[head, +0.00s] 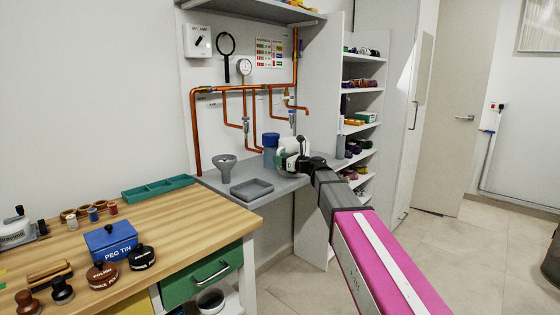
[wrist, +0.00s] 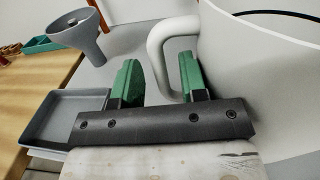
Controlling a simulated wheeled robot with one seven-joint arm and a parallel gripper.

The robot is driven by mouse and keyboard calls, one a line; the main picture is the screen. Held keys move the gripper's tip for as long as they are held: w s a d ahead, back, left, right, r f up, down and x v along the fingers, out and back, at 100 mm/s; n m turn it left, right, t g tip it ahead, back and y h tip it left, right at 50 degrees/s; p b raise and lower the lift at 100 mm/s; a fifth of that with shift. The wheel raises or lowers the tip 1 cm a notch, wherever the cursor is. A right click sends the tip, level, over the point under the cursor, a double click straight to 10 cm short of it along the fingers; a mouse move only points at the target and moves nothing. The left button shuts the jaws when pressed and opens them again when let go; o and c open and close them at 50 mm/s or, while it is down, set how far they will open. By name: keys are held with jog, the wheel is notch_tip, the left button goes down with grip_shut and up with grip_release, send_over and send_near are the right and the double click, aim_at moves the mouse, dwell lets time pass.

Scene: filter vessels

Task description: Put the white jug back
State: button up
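The white jug (wrist: 262,85) fills the right side of the wrist view, upright, with its loop handle (wrist: 157,60) toward my gripper. My gripper (wrist: 160,82) is open, its two green fingers apart. The upright part of the handle shows between the fingers, with the right finger in front of the handle's opening. I cannot tell whether either finger touches it. In the head view the jug (head: 288,143) is at the right end of the grey counter, partly hidden behind my gripper (head: 290,160).
A grey funnel (head: 225,165) and grey tray (head: 252,189) stand on the counter (head: 212,181) left of the jug. A blue-lidded container (head: 270,152) is close beside the jug. Copper pipes (head: 240,89) run along the wall behind. A wooden workbench (head: 150,225) is at the left.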

jog(key=v, duration=1.1)
jog(key=s+d+f+n+g+h, duration=0.25)
jog(key=s+f+n, duration=0.2)
jog(key=f, duration=0.45)
jog(key=s+d+f+n+g+h, duration=0.1)
jog(key=s+d+f+n+h, duration=0.15)
jog(key=s+f+n, duration=0.4)
jog(key=s+d+f+n+g+h, duration=0.2)
jog(key=f+n+h, duration=0.1)
jog(key=f, duration=0.7)
jog(key=s+d+f+n+g+h, duration=0.4)
jog(key=s+d+f+n+h, duration=0.3)
jog(key=s+d+f+n, duration=0.3)
notch_tip(320, 180, down, 3)
jog(key=s+d, duration=0.2)
jog(key=shift+s, duration=0.35)
jog(key=shift+d+r, duration=0.1)
jog(key=shift+d, duration=0.05)
